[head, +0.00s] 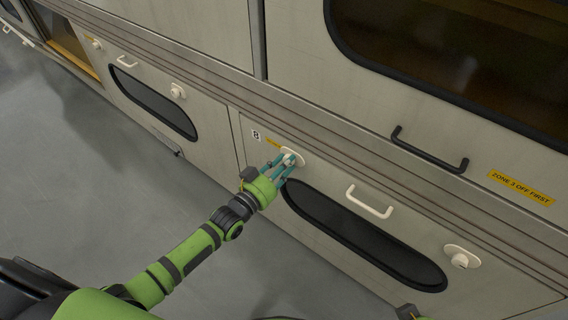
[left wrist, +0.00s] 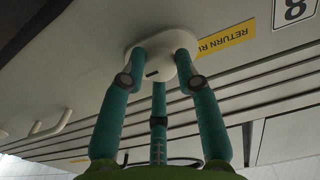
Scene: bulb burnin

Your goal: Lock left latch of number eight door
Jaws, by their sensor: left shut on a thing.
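The number eight door (head: 335,190) is the low grey panel with a dark oval window, marked by an "8" label (head: 256,135) at its upper left. The "8" label also shows in the left wrist view (left wrist: 296,10). Its left latch is a white knob on an oval plate (head: 296,154). My left gripper (head: 285,163) is shut on this latch's knob, its teal fingers around it. In the left wrist view the knob (left wrist: 158,66) sits between the fingers, a small dark slot on its face. The door's right latch (head: 461,257) is free. My right gripper's fingers do not show.
A white handle (head: 369,202) stands out between the two latches, and a black handle (head: 429,150) is above it. Another low door with a dark window (head: 152,103) is to the left. The grey floor (head: 90,190) beside the wall is clear.

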